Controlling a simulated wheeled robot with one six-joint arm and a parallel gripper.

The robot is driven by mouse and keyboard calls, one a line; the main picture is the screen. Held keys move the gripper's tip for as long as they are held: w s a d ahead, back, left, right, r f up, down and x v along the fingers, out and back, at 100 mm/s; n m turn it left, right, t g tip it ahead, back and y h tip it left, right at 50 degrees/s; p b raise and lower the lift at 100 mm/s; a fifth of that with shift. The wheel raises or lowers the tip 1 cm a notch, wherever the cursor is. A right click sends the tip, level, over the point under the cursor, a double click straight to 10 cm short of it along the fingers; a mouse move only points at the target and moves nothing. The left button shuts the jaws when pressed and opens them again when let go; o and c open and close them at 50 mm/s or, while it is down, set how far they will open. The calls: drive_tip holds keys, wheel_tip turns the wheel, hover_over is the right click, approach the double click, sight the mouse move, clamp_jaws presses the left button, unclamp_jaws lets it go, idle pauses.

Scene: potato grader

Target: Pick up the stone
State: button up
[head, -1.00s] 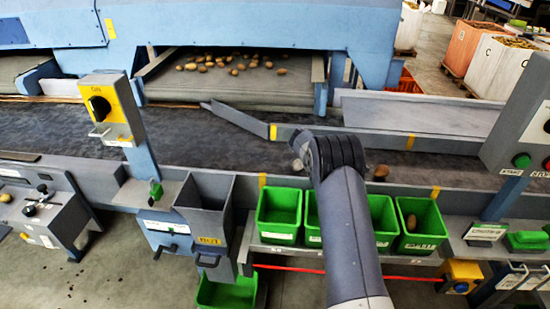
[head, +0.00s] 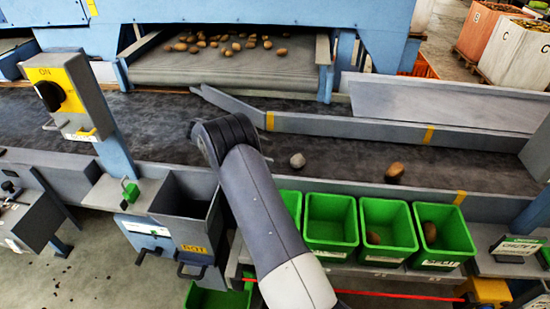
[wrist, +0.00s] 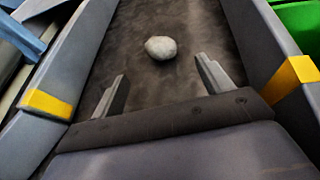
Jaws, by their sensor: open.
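The stone (head: 297,160) is pale grey and lies on the dark belt, to the right of my arm in the head view. In the wrist view the stone (wrist: 160,48) lies on the belt beyond my fingertips, roughly centred between them. My gripper (wrist: 160,78) is open and empty, its two fingers spread wide and apart from the stone.
A brown potato (head: 394,172) lies on the belt to the stone's right. The back guide rail (head: 350,125) and front rail (head: 350,187) border the belt. Green bins (head: 330,218) stand along the front, two holding potatoes. A grey chute (head: 190,215) stands left of them.

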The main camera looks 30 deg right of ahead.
sight(294, 158)
drive_tip(key=p+x, duration=0.1)
drive_tip(key=x, duration=0.3)
drive_tip(key=shift+s+d, duration=0.1)
drive_tip(key=shift+d, duration=0.1)
drive_tip(key=shift+f+p+x, duration=0.1)
drive_tip(key=shift+p+x, duration=0.3)
drive_tip(key=shift+x, duration=1.15)
drive_tip(key=shift+f+p+x, duration=0.15)
drive_tip(key=shift+p+x, duration=0.2)
drive_tip(key=shift+x, duration=1.2)
drive_tip(key=shift+a, duration=0.15)
drive_tip(key=shift+c, duration=0.4)
drive_tip(key=shift+r, duration=0.1)
drive_tip(key=c, duration=1)
